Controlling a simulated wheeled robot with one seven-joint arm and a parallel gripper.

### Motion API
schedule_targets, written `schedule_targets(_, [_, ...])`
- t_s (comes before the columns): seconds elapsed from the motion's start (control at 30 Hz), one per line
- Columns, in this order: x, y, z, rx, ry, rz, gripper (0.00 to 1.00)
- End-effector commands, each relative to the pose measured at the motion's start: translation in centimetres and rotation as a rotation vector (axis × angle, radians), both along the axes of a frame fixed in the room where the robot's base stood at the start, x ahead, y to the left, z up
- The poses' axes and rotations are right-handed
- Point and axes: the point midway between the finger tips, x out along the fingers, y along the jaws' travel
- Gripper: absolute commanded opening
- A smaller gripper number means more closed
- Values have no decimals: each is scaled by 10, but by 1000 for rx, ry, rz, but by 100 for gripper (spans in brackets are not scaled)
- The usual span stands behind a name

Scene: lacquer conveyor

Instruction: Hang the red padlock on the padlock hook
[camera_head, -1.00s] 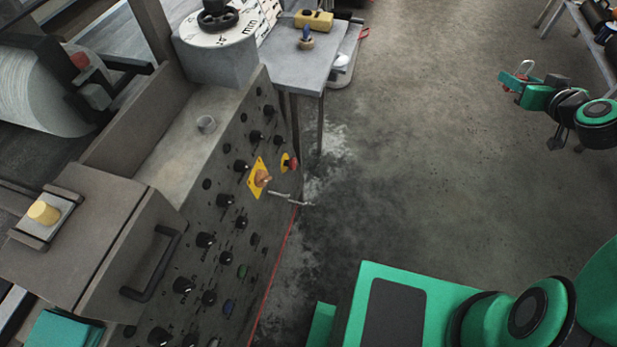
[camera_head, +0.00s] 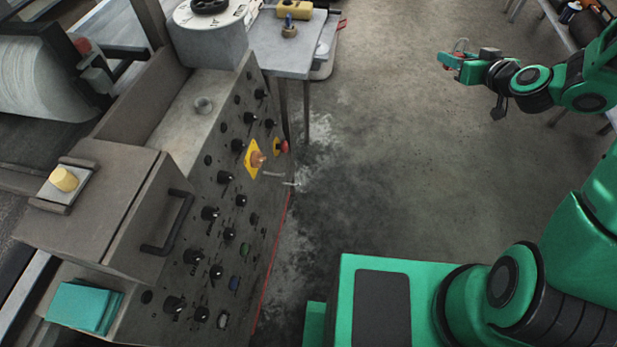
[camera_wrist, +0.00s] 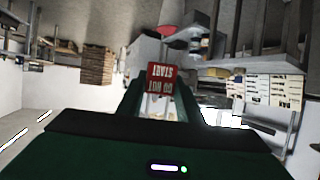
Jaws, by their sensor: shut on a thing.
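My gripper (camera_head: 452,61) is at the upper right of the head view, shut on the red padlock (camera_head: 448,58), of which only a little red and a thin shackle show. In the wrist view the padlock (camera_wrist: 160,77) is between the green fingers, its red face with white lettering upside down. A thin metal rod (camera_head: 291,184), which looks like the padlock hook, sticks out of the grey control panel below an orange knob on a yellow plate (camera_head: 255,158). My gripper is well apart from it, across open floor.
A shelf is at the upper right. The concrete floor between is clear.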

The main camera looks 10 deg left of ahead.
Motion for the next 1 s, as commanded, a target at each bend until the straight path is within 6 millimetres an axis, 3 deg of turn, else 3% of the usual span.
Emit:
schedule_targets(0.23, [0,1,-6,0,5,10,8])
schedule_targets(0.37, [0,21,-27,0,19,68,8])
schedule_targets(0.67, [-18,116,-115,-23,64,348,8])
schedule_targets(0.87, [-53,188,-178,-50,92,575,8])
schedule_targets(1.0, [-86,234,-221,-76,109,734,8])
